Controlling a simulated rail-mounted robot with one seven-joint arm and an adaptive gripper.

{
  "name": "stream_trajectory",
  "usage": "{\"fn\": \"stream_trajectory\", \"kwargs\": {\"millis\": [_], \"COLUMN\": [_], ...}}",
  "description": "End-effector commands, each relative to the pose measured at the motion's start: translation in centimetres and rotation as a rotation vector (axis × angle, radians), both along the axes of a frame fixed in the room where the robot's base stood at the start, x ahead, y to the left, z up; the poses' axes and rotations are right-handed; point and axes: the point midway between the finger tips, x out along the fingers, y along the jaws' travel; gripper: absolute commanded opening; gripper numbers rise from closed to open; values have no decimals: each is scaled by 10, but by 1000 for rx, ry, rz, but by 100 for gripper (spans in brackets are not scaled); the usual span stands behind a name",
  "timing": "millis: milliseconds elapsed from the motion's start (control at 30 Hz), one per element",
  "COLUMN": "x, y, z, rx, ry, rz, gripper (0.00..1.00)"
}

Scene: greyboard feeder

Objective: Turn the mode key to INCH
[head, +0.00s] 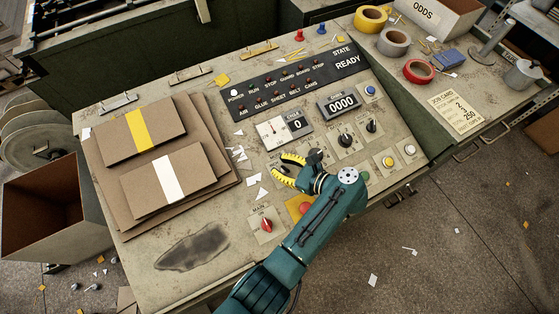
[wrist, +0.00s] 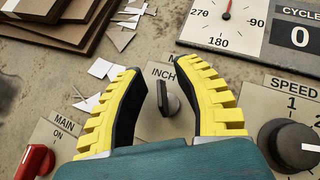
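A second label starting with M is mostly hidden by my right finger. My gripper (wrist: 160,70) is open, one yellow-ribbed finger on each side of the key, with visible gaps on both sides. In the head view my gripper (head: 281,167) is low over the sloping panel, and the key cannot be made out clearly between the fingers.
The red MAIN switch (wrist: 34,160) lies left and the SPEED knob (wrist: 293,146) right of my gripper. A dial gauge (head: 272,131) and the CYCLE counter (head: 296,124) are just beyond. Greyboard stacks (head: 110,180) and paper scraps (head: 240,155) lie to the left.

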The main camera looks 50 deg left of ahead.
Motion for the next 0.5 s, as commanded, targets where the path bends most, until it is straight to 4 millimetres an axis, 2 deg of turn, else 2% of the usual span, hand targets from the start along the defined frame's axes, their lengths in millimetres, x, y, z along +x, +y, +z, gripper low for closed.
{"fn": "stream_trajectory", "kwargs": {"millis": [300, 500], "x": [22, 29], "y": [-69, -95], "z": [29, 40], "rx": [-1, -1], "ry": [-1, 2], "rz": [-6, -2], "gripper": [32, 32]}}
